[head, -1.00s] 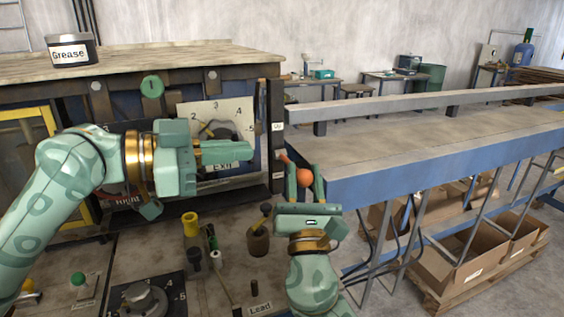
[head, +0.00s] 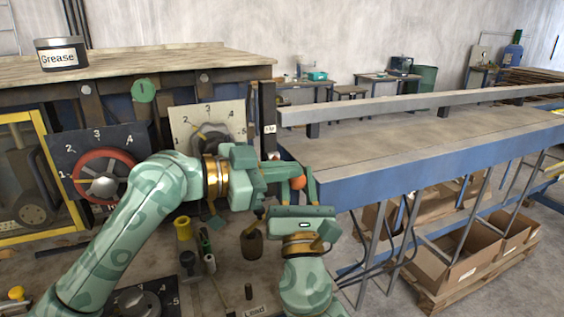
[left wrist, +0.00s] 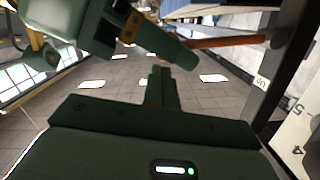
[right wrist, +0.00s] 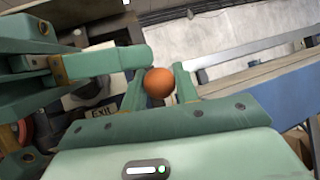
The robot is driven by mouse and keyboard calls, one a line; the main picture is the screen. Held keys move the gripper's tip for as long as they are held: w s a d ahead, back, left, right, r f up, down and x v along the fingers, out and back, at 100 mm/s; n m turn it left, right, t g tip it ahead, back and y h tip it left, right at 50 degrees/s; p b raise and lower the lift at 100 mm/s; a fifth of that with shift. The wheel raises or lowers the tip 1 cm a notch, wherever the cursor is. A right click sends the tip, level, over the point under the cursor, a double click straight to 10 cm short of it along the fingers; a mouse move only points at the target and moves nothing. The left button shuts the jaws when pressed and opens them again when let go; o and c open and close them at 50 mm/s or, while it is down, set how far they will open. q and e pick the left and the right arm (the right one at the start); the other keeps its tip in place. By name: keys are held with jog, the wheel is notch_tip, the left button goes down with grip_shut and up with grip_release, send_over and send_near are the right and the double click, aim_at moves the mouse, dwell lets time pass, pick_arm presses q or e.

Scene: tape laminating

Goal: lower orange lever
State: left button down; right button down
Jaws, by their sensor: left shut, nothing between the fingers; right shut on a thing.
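The orange lever ends in a round orange knob (head: 298,183) beside the upright post near the blue bench's left end. The left wrist view shows its orange rod (left wrist: 222,42) lying nearly level from a pivot on the post. My right gripper (head: 300,190) is shut on the lever at its knob; in the right wrist view the knob (right wrist: 159,82) sits between the fingers. My left gripper (head: 298,170) is shut and empty, its tip close to the knob's left side. I cannot tell whether it touches the knob. It also shows in the right wrist view (right wrist: 145,57).
A label on the post (head: 270,129) reads "Up". A dial panel (head: 182,120) stands behind my left gripper, and a red dial (head: 105,158) is further left. Bottle-like items (head: 252,243) stand below my left arm. The long blue bench (head: 420,165) borders the right.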

pick_arm(q)
notch_tip(320, 180, down, 2)
jog(key=shift+m, duration=0.3)
pick_arm(e)
jog(key=shift+r, duration=0.15)
jog(key=c, duration=1.1)
grip_release()
pick_arm(q)
jog(key=shift+w+f, duration=0.1)
jog(key=shift+w, duration=0.05)
